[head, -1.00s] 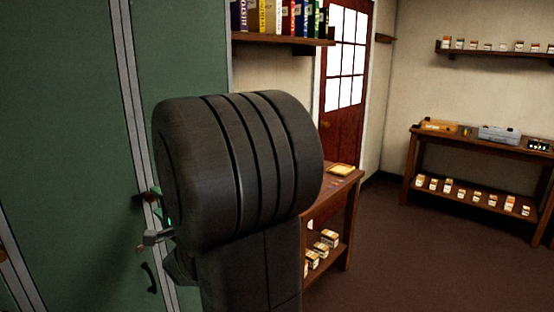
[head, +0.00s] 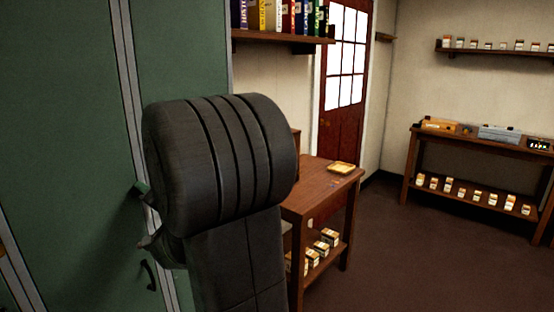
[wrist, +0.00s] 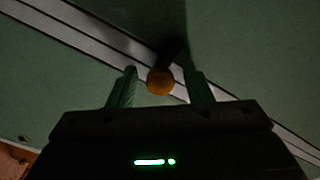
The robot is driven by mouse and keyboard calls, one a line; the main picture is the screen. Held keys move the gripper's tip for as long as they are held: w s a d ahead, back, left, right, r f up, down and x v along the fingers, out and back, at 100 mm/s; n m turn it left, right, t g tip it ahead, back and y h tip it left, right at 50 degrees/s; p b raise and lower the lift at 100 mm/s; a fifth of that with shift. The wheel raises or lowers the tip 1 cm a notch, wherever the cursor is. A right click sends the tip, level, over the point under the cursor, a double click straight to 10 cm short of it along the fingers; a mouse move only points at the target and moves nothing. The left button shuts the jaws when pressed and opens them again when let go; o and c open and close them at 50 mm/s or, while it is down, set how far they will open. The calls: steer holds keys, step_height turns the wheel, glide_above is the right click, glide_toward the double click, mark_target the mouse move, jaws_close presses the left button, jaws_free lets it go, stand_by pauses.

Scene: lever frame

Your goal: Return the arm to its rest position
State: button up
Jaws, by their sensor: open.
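My arm's dark, ribbed joint and link fill the middle of the head view, in front of a green panelled surface (head: 70,130). My gripper (wrist: 163,78) shows in the wrist view with its two green fingers apart. An orange-yellow round knob (wrist: 160,82) on a dark stem appears between the fingertips, against the green surface. I cannot tell how far the knob is from the fingers; neither finger visibly grips it. In the head view the gripper is mostly hidden behind my arm.
A wooden table (head: 318,180) with a yellow tray (head: 341,168) stands close to the right of my arm. A bookshelf (head: 280,38) hangs above. A dark handle (head: 150,277) sits low on the green surface. Open floor (head: 420,250) lies to the right.

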steer(key=n, duration=0.4)
steer(key=shift+n+b, duration=0.3)
steer(key=shift+b, duration=0.05)
stand_by(0.3)
